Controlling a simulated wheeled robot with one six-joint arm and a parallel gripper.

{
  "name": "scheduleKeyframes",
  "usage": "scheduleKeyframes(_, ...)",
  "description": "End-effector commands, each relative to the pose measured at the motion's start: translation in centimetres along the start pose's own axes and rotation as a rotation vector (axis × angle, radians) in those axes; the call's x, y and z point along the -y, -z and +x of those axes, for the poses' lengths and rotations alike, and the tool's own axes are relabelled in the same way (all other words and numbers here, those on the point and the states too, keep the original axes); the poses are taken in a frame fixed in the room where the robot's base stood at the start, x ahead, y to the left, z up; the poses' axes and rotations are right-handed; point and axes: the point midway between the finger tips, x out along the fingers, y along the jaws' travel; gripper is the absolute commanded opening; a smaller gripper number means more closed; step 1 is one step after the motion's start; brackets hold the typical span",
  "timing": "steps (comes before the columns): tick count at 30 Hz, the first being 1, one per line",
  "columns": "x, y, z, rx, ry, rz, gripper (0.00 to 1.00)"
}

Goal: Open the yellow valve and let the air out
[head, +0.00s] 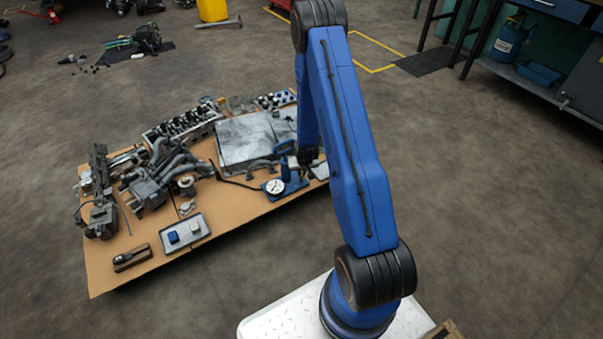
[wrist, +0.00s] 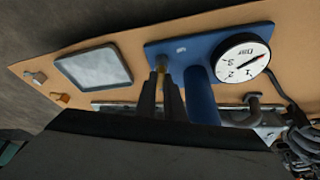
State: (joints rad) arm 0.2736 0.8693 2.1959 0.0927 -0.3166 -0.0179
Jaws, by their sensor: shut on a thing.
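A blue base plate (wrist: 205,43) carries a round white dial gauge (wrist: 241,57) and a blue cylinder (wrist: 202,95). The gauge also shows on the cardboard in the head view (head: 274,187). The yellow valve (wrist: 161,66) shows as a thin brassy strip on the plate, left of the cylinder; most of it is hidden by the fingers. My gripper (wrist: 161,80) is shut on the yellow valve, its two dark fingers on either side of it. In the head view my gripper (head: 308,156) is small and dark beside the gauge unit, and the valve cannot be made out.
A grey tray (wrist: 64,71) lies left of the plate in the wrist view, with two small fittings farther left. Engine parts crowd the cardboard (head: 110,277) around a flat metal box (head: 245,140). A black hose runs from the gauge. The floor around is mostly open.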

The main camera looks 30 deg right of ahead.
Motion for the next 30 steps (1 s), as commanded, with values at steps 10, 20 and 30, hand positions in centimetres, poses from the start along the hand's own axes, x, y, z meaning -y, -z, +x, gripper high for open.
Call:
scheduleKeyframes(10, -0.29, 0.01, 0.0, 0.0, 0.092, -0.224, 0.0)
scheduleKeyframes(20, -0.3, 0.02, 0.02, 0.001, 0.141, -0.34, 0.0)
scheduleKeyframes(30, -0.31, 0.04, 0.02, 0.001, 0.153, -0.37, 0.0)
